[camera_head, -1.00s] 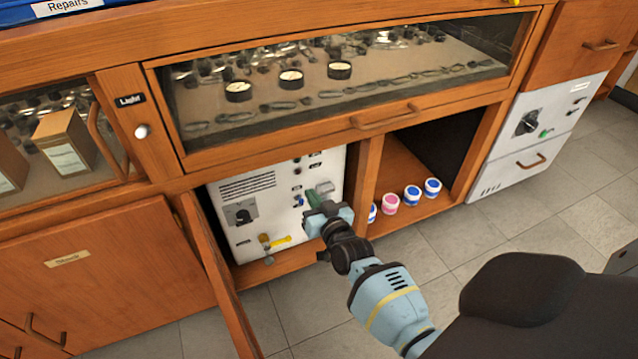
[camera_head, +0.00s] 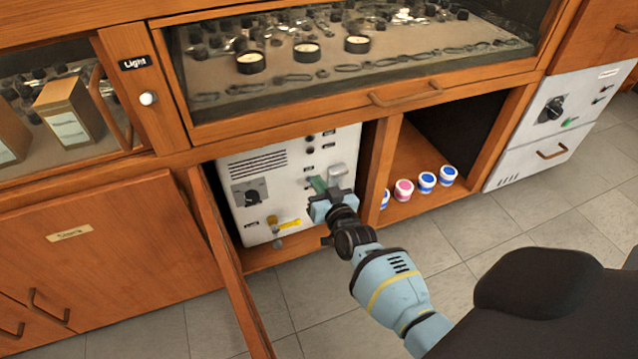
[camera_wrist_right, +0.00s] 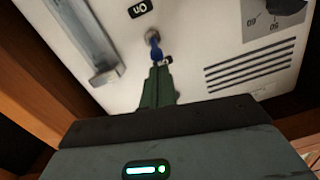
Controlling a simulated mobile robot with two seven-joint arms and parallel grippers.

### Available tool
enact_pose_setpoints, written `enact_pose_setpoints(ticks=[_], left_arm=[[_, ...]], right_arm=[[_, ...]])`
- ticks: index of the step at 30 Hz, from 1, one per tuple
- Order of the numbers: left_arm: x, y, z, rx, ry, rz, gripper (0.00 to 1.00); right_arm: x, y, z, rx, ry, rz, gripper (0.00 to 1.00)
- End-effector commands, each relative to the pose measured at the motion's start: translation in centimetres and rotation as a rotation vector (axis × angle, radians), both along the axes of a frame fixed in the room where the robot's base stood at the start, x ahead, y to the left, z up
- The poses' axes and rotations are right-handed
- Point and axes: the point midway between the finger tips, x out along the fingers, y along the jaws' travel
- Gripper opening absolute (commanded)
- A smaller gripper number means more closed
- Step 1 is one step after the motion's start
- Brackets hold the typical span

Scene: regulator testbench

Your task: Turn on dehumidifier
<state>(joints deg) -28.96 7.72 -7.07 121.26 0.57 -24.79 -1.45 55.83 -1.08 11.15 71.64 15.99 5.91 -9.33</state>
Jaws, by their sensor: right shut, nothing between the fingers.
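The white machine (camera_head: 262,172), apparently the dehumidifier, stands in the open lower cabinet, with vents, a dial, a yellow handle and small switches on its front. My right gripper (camera_head: 318,184) is in front of its right half, its green fingers shut and empty. In the right wrist view the closed fingertips (camera_wrist_right: 157,80) are right at a small blue-tipped toggle switch (camera_wrist_right: 155,48) on the panel (camera_wrist_right: 190,40); I cannot tell whether they touch it. An upside-down "On" label (camera_wrist_right: 140,8) lies beyond the switch. Another label is partly hidden by the fingertips. My left gripper is not in view.
An open wooden door (camera_head: 232,270) stands left of my right arm. A divider (camera_head: 380,170) and several small jars (camera_head: 404,190) are to the right. A metal handle (camera_wrist_right: 88,45) is close beside the switch. Another white unit (camera_head: 550,125) stands far right.

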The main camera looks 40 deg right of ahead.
Motion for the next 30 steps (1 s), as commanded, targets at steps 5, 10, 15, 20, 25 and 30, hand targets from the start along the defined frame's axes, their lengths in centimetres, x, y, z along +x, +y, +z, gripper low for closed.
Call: enact_pose_setpoints(ticks=[5,10,15,20,25,30], left_arm=[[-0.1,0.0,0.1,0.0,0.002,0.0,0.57],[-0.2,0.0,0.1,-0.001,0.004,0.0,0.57],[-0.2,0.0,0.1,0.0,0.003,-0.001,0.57],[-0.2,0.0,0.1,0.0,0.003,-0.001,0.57],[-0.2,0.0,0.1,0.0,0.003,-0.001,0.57],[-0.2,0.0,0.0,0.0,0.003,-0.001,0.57]], right_arm=[[-0.2,0.0,-0.3,0.0,0.001,0.0,0.0],[-0.2,0.1,-0.4,0.0,0.002,0.0,0.0],[-0.3,0.1,-0.6,0.0,0.002,0.0,0.0],[-0.4,0.1,-0.9,-0.001,0.002,0.0,0.0],[-0.6,0.2,-1.5,-0.001,0.004,0.001,0.0],[-0.9,0.2,-2.4,-0.001,0.004,0.001,0.0]])
